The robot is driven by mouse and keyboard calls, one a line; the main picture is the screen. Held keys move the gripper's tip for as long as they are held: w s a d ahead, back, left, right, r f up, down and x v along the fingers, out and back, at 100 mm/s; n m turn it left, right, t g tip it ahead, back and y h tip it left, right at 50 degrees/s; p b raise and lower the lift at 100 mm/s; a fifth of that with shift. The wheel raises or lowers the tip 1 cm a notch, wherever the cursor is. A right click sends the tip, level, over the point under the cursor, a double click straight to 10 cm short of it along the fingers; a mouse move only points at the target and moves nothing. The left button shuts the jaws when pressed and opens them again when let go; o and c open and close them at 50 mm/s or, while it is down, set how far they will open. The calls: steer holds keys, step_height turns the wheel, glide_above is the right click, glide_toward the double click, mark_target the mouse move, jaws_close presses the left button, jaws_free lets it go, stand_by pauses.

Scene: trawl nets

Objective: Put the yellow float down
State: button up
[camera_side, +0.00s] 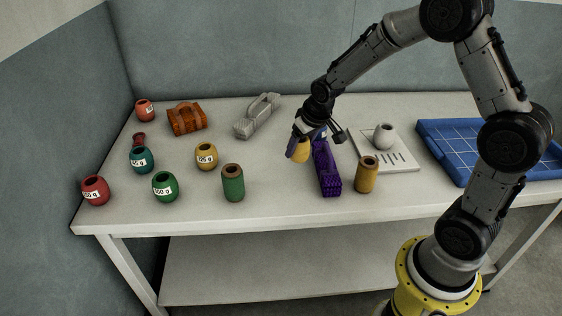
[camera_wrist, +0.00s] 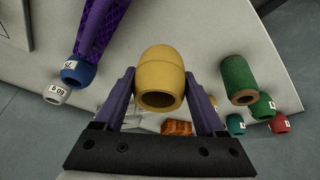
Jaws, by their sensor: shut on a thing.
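The yellow float (camera_side: 301,151) is a rounded barrel shape with a dark hole in its end. My gripper (camera_side: 303,139) is shut on it. In the wrist view the float (camera_wrist: 160,72) sits between the two purple fingers of my gripper (camera_wrist: 162,98), one on each side, its hole facing the camera. In the side view it is left of the purple mesh block, in front of the grey piece. I cannot tell whether it clears the table (camera_side: 265,190). Another yellow float (camera_side: 206,156), with a weight label, stands on the table further left.
The purple mesh block (camera_side: 327,168) and ochre cylinder (camera_side: 367,175) are to the right. A green cylinder (camera_side: 233,182) is at front left. A white float (camera_side: 384,136) stands on a slotted plate (camera_side: 403,160). A blue float (camera_wrist: 78,72) shows in the wrist view. Bare table lies between green cylinder and purple block.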

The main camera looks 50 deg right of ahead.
steer(key=w+f, duration=0.2)
steer(key=w+d+f, duration=0.1)
steer(key=w+f, duration=0.1)
steer(key=w, duration=0.1)
steer(key=w+f, duration=0.3)
steer(key=shift+d+f, duration=0.1)
steer(key=shift+d, duration=0.2)
steer(key=shift+f, duration=1.6)
steer(key=shift+f, duration=0.1)
steer(key=o, duration=1.3)
